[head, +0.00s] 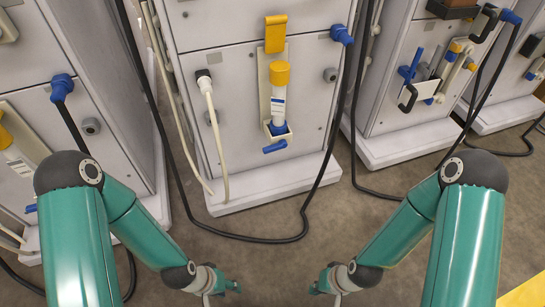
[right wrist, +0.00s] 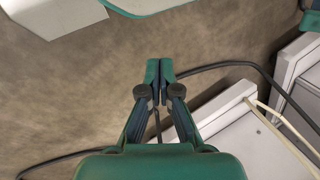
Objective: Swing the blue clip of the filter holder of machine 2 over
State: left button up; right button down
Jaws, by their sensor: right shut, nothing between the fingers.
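A filter holder (head: 264,105) stands upright on the front of the middle machine (head: 230,80), with a white, yellow-capped filter (head: 279,92) in it. A yellow flap (head: 276,34) sticks up at its top. A blue clip (head: 275,146) lies at its foot, below a blue cup (head: 278,129). No machine number is readable. My left gripper (head: 234,286) is low over the floor, apart from the holder; its fingers are too small to judge. My right gripper (head: 314,289) is also low and apart from the holder. In the right wrist view its fingers (right wrist: 160,70) are together and empty.
The machine at right (head: 400,110) has a holder with blue and yellow parts (head: 432,75); the left machine (head: 95,125) has a yellow-capped filter (head: 12,150). A black cable (head: 270,240) loops across the floor before the middle machine. A white hose (head: 215,135) hangs left of its holder.

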aim_at(275, 147)
jog(key=w+a+f+m+t+b, duration=0.15)
jog(key=w+m+t, duration=0.35)
jog(key=w, duration=0.5)
jog(key=w+a+f+m+t, duration=0.2)
jog(key=w+m+t, duration=0.1)
jog(key=w+m, duration=0.55)
jog(key=w+a+r+m+t+y+b, duration=0.1)
jog(key=w+a+r+m+t+b, duration=0.1)
jog(key=w+a+r+m+t, duration=0.1)
jog(key=w+a+r+m+t+y+b, duration=0.1)
jog(key=w+a+r+m+t+b, duration=0.1)
jog(key=w+r+m, duration=0.4)
jog(key=w+a+r+m+t+y+b, duration=0.1)
jog(key=w+a+r+m+t, duration=0.3)
jog(key=w, duration=0.6)
jog(key=shift+r+m+t+b, duration=0.15)
jog(key=shift+m+t+b, duration=0.25)
jog(key=shift+m+t, duration=0.75)
